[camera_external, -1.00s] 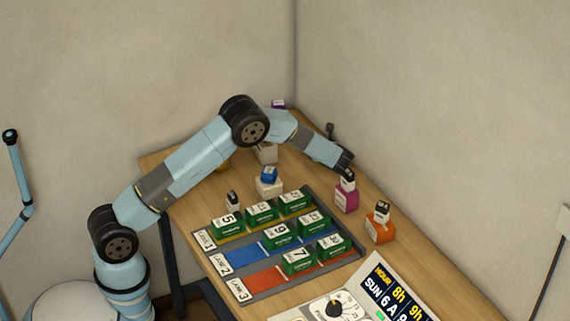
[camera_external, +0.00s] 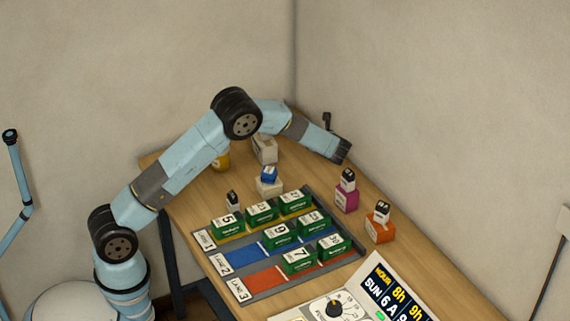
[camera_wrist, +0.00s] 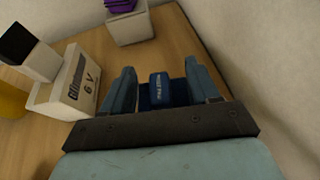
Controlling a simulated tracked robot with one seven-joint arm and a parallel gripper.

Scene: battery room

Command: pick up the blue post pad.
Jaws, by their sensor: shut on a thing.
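My gripper (camera_wrist: 165,88) is shut on the blue post pad (camera_wrist: 160,92), a dark blue block with pale lettering, seen between the two fingers in the wrist view. In the external view my gripper's end (camera_external: 340,150) is at the right side of the table near the wall, and the held pad is hidden there. Another blue block (camera_external: 268,173) sits on a white box (camera_external: 268,188) left of and nearer than my gripper.
A white 6 V box (camera_wrist: 72,88) with a black-topped piece is left of my gripper. A purple item on a pale box (camera_wrist: 130,28) lies beyond. Magenta (camera_external: 346,199) and orange (camera_external: 380,229) boxes stand nearer. A lane board (camera_external: 215,263) holds several green blocks.

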